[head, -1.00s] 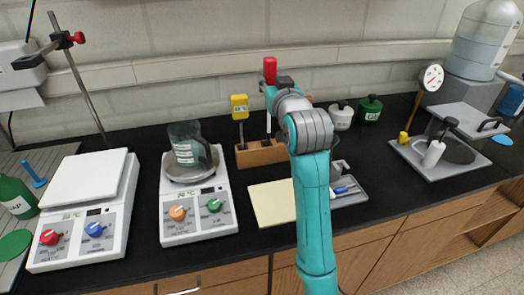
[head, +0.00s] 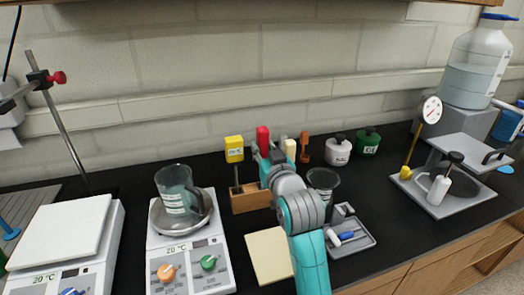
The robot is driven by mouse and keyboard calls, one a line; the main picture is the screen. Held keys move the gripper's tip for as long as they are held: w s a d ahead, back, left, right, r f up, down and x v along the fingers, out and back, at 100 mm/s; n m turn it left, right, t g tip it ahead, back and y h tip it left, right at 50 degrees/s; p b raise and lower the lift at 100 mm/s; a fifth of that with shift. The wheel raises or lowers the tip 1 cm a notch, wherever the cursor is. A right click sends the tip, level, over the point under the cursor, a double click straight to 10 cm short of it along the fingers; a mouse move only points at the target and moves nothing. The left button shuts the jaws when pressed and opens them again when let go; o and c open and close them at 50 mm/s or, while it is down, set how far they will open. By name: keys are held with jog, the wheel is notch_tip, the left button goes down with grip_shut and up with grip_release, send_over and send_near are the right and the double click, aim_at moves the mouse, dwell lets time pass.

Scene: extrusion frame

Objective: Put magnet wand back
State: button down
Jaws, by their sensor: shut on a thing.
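The magnet wand (head: 263,137) shows as a red handle, upright, in the head view. My gripper (head: 267,156) is shut on it just below the handle top. The wand is above or at the wooden rack (head: 249,200); its lower part is hidden behind my gripper and arm, so I cannot tell whether its tip is in a hole. A yellow-headed probe (head: 234,149) stands in the rack's left end. The rack's right part is hidden by my arm.
A cream-handled tool (head: 290,149) and an orange-brown one (head: 304,147) stand close to the right. A beaker (head: 176,196) sits on a hot plate (head: 188,272) at left. A glass vessel (head: 323,182) and a grey tray (head: 359,243) are right of my arm.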

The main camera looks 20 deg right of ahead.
jog(key=shift+f, duration=0.7)
jog(key=c, duration=0.9)
grip_release()
jog(key=shift+o, duration=0.2)
jog(key=s, duration=1.2)
